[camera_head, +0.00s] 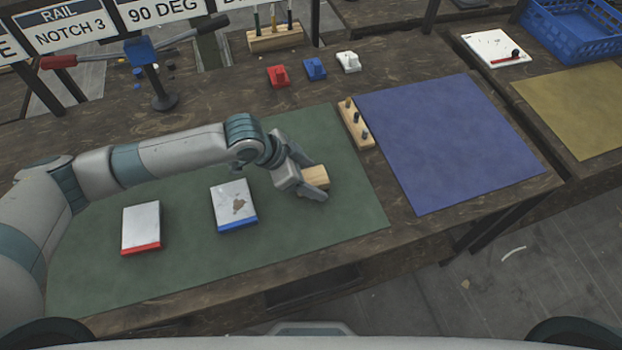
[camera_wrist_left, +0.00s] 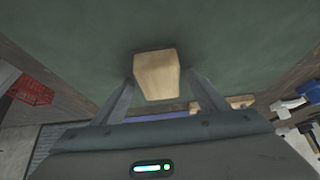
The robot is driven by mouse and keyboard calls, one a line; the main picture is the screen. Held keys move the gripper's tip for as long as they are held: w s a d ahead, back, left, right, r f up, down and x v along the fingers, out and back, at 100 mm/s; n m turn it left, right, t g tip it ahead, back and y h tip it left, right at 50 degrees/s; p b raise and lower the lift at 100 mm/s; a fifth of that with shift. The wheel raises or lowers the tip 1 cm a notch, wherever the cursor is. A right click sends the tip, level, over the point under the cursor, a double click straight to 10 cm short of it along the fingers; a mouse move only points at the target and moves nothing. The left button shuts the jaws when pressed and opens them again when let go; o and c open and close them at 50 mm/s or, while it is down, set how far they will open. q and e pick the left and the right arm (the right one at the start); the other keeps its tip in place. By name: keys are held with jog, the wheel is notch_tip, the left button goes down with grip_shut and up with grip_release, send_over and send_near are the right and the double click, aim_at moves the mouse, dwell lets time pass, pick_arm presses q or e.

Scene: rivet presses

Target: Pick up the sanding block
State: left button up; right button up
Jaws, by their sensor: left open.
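The sanding block (camera_head: 315,176) is a light wooden block on the green mat (camera_head: 330,222), near the mat's right side. My left gripper (camera_head: 319,180) is at the block, with its fingers around it in the head view. In the left wrist view the block (camera_wrist_left: 157,75) lies between and just beyond the tips of my open left gripper (camera_wrist_left: 160,88). I cannot tell whether either finger touches it. The gripper hides part of the block in the head view. My right gripper is not in view.
Two white plates, one red-edged (camera_head: 141,227) and one blue-edged (camera_head: 234,206), lie left of the gripper. A wooden peg strip (camera_head: 357,128) stands beyond it, beside a blue mat (camera_head: 450,140). Red, blue and white small pieces sit behind (camera_head: 315,68).

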aim_at(321, 174)
pick_arm(q)
jog(key=c, duration=1.3)
jog(key=shift+o, duration=0.2)
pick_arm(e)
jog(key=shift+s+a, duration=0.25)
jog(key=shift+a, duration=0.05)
pick_arm(q)
jog(key=shift+r, duration=0.15)
